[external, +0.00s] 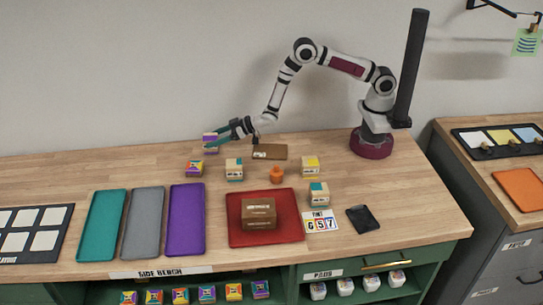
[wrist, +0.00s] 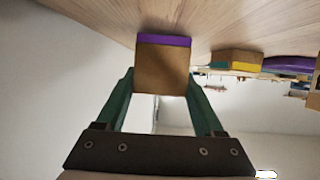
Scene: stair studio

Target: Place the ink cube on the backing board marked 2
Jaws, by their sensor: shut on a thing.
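My gripper (external: 224,133) has teal fingers and is shut on a small cube (external: 210,142) at the back left of the wooden bench. The cube shows purple and mixed colours in the external view. In the wrist view the cube (wrist: 162,65) is plain brown with a purple band, between the fingers (wrist: 160,85). Whether it touches the bench is unclear. I cannot tell which cube is the ink cube. No board with a readable 2 shows; a brown board (external: 276,153) with a small pale label lies to the right of my gripper.
Teal (external: 103,225), grey (external: 143,223) and purple (external: 186,220) trays lie front left. A red tray (external: 240,236) holds a brown box (external: 259,213). Several loose cubes, an orange object (external: 277,175), a number card (external: 320,221) and a dark slab (external: 362,218) stand around.

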